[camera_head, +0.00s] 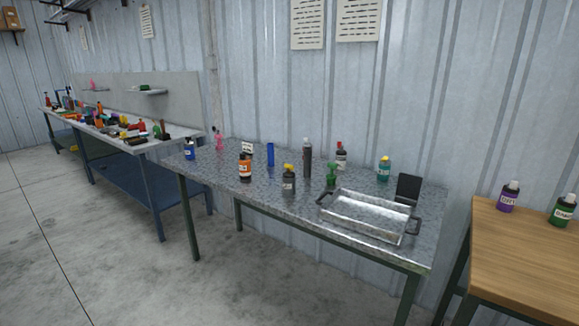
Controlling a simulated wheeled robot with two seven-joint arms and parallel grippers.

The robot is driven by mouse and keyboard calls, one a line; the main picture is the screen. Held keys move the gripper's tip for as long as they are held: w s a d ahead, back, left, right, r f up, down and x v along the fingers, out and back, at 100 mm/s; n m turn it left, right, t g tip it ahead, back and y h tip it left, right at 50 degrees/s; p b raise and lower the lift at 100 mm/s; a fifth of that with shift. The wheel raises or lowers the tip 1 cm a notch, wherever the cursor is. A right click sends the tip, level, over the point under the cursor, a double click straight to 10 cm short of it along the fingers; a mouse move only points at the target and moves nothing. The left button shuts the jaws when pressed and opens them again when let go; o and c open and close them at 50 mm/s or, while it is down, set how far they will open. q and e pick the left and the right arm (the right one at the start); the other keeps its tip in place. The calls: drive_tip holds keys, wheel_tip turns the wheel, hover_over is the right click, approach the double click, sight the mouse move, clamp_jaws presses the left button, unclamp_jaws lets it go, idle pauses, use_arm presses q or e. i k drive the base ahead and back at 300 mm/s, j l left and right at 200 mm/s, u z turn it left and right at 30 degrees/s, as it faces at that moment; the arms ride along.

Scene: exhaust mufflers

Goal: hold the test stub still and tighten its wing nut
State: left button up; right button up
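I cannot make out a test stub or a wing nut in the head view. Neither of my grippers is in the picture, and no part of my arms shows. The small items on the far left workbench (166,144) are too small and crowded to tell apart, so I cannot say whether the stub is among them.
A metal-topped table (213,172) in the middle holds several bottles, including an orange one (245,168), and a silver tray (368,226) with dark handles. A wooden table (530,250) at right carries a purple bottle (508,197) and a green bottle (562,210). Concrete floor at lower left is clear.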

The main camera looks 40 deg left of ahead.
sight(290, 168)
drive_tip(key=i+j, duration=0.1)
drive_tip(key=j, duration=0.25)
drive_tip(key=i+j, duration=0.15)
drive_tip(key=j, duration=0.2)
drive_tip(key=i+j, duration=0.1)
drive_tip(key=j, duration=0.3)
drive_tip(key=i+j, duration=0.15)
drive_tip(key=j, duration=0.2)
drive_tip(key=i+j, duration=0.1)
drive_tip(key=j, duration=0.25)
